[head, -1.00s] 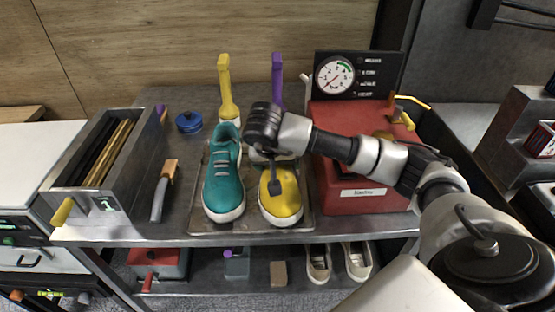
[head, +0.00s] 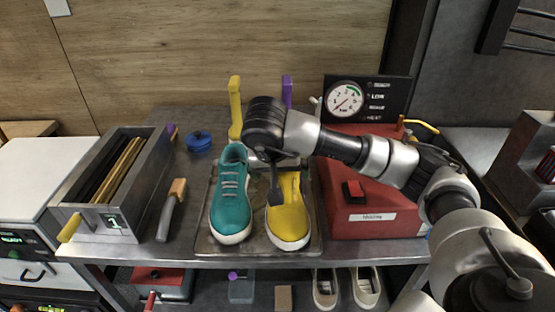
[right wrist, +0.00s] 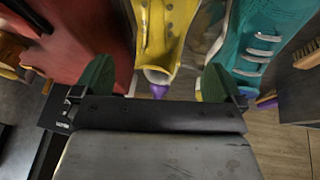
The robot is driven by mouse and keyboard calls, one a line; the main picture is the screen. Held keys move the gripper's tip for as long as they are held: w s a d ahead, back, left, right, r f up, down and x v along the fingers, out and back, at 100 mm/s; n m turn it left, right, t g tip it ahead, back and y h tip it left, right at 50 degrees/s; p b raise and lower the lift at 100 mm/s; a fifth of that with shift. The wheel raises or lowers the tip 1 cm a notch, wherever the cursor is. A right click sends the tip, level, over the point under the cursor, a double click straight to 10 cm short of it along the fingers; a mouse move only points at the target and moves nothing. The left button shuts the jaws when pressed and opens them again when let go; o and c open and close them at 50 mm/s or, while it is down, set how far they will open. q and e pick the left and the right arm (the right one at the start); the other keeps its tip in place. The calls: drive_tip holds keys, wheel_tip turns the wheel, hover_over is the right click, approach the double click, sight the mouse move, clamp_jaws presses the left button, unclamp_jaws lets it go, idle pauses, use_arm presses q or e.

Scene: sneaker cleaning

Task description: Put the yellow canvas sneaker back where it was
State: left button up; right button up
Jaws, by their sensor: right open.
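The yellow canvas sneaker (head: 288,222) stands on a shallow metal tray (head: 207,243), toe toward me, just right of the teal sneaker (head: 231,212). My right gripper (head: 274,178) is over the rear part of the yellow sneaker and hides some of it. In the right wrist view, the open green fingers (right wrist: 157,82) are wide apart. The yellow sneaker (right wrist: 164,35) shows beyond the gap between them, and no grip on it is visible. The teal sneaker (right wrist: 262,40) is beyond the finger on the picture's right. My left gripper is not in view.
A red box (head: 375,222) with a gauge panel (head: 368,100) stands right of the tray. Yellow (head: 235,105) and purple (head: 287,92) handles rise behind the sneakers. A brush (head: 172,208), blue tin (head: 198,141) and metal bin (head: 100,215) are at left. Cream shoes (head: 345,288) sit on the lower shelf.

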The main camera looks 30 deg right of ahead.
drive_tip(key=v, duration=0.4)
drive_tip(key=shift+r+p, duration=0.25)
drive_tip(key=shift+p, duration=0.15)
